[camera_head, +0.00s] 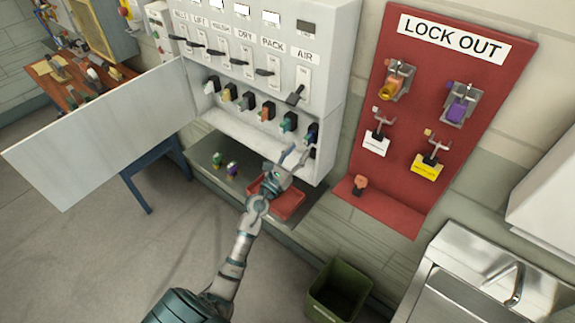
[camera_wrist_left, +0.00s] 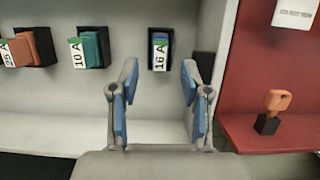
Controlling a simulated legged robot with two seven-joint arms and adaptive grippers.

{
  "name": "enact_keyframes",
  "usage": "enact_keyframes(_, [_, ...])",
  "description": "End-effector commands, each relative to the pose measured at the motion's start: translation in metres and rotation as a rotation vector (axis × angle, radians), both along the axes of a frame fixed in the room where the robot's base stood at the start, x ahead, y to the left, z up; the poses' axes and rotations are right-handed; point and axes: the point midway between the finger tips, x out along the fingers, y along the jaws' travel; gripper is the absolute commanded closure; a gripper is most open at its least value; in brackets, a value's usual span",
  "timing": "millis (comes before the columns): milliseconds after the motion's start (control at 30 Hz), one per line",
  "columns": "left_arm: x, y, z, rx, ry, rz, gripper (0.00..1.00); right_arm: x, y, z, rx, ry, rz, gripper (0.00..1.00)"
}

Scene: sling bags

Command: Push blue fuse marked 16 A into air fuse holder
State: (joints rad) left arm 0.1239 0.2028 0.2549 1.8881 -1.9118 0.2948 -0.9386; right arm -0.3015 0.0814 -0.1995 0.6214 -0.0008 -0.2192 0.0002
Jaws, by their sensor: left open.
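The blue fuse marked 16 A (camera_wrist_left: 160,54) sits in the black air fuse holder (camera_wrist_left: 152,36) on the cabinet's back panel. It also shows in the head view (camera_head: 311,132), at the right end of the fuse row under the AIR label. How deep the fuse sits I cannot tell. My left gripper (camera_head: 295,157) is open and empty, just below and in front of the fuse. In the left wrist view its two blue-padded fingers (camera_wrist_left: 159,85) stand apart, with the fuse seen beyond and between them. My right gripper is not in view.
A teal fuse marked 10 A (camera_wrist_left: 90,50) is left of the blue one. A red tray (camera_head: 288,203) lies on the shelf beneath my left gripper. The red lock out board (camera_head: 430,90) stands to the right. The open cabinet door (camera_head: 100,135) is at left.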

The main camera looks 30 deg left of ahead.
Motion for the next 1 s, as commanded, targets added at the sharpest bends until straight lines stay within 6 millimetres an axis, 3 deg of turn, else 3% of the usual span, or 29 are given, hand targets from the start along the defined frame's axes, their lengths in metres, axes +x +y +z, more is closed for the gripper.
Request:
enact_keyframes(200, [-0.046, 0.003, -0.017, 0.002, 0.004, -0.001, 0.53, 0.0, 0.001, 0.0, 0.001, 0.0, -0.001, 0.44])
enact_keyframes(400, [-0.067, 0.005, -0.023, 0.001, 0.001, 0.0, 0.53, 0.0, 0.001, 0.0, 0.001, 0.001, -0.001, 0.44])
enact_keyframes(1000, [-0.07, 0.006, -0.023, -0.001, 0.0, 0.001, 0.53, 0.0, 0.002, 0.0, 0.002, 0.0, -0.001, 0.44])
